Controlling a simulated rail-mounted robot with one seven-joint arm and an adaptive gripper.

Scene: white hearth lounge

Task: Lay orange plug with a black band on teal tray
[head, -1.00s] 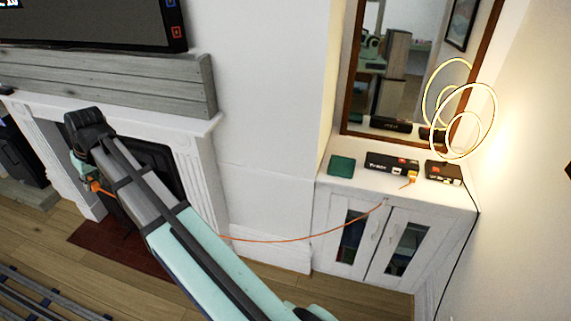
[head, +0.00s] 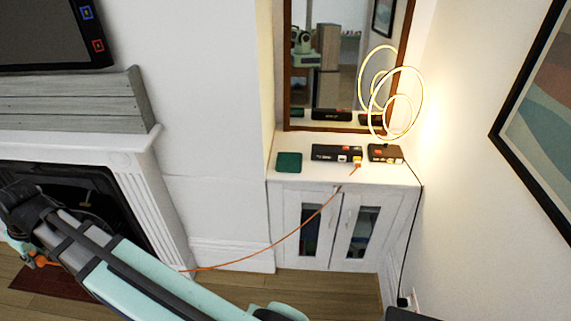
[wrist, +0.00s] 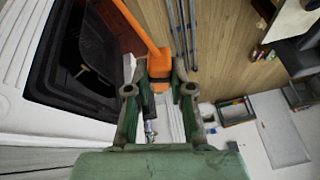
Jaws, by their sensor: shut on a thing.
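The orange plug with a black band (wrist: 159,68) is between the fingers of my gripper (wrist: 160,90) in the wrist view, with its orange cable leading up and left. In the head view the orange plug (head: 42,261) shows small at the lower left, beside my gripper (head: 28,256), in front of the fireplace. My gripper is shut on it. The teal tray (head: 289,162) lies flat and empty on the left of the white cabinet top, well to the right of my gripper.
The white cabinet (head: 400,174) also bears two black boxes (head: 336,153) (head: 385,153) and a lit ring lamp (head: 391,92). The orange cable (head: 270,248) sags from the cabinet front toward my arm. The fireplace (head: 140,180) stands at left; a mirror (head: 345,75) hangs behind.

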